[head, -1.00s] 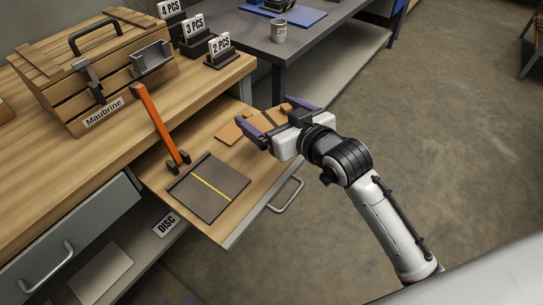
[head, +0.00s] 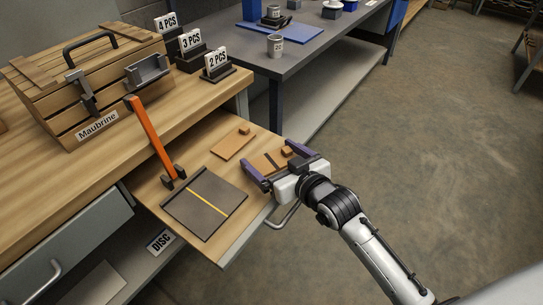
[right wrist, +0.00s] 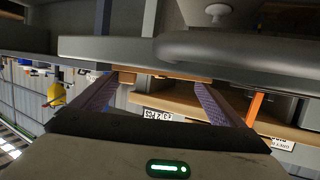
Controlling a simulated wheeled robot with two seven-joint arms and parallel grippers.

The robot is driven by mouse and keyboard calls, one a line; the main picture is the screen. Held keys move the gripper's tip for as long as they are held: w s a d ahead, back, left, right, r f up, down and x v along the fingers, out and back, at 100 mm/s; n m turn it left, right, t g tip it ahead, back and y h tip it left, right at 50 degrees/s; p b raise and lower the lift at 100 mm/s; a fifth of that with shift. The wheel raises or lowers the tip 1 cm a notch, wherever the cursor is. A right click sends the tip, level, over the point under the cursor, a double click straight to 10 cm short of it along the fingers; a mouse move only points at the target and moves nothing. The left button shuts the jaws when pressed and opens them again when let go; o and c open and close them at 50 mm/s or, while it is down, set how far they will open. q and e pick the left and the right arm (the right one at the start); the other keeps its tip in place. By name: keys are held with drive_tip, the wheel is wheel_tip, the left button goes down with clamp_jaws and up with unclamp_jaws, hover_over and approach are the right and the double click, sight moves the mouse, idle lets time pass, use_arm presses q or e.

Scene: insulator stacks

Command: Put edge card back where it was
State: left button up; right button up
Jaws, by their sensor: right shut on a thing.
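A brown card with a dark stripe (head: 268,162) lies between the purple fingers of my right gripper (head: 270,157), at the right front of the open drawer. I take it to be the edge card. The right gripper is shut on it, with a finger at either side. In the right wrist view the card shows as a thin brown strip (right wrist: 165,74) between the fingertips. I cannot tell whether it touches the drawer floor. A plain brown card (head: 233,147) lies in the drawer behind it. My left gripper is not in view.
Small brown blocks (head: 245,130) are near the cards. A wooden crate (head: 92,90) and number signs (head: 216,60) stand on the bench. The drawer handle (head: 285,217) is below my gripper.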

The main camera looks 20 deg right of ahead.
drive_tip(key=shift+f, duration=0.1)
drive_tip(key=o, duration=0.8)
drive_tip(key=shift+r, duration=0.2)
drive_tip(key=p+v, duration=0.1)
drive_tip(key=v, duration=1.1)
drive_tip(key=shift+d+f, duration=0.1)
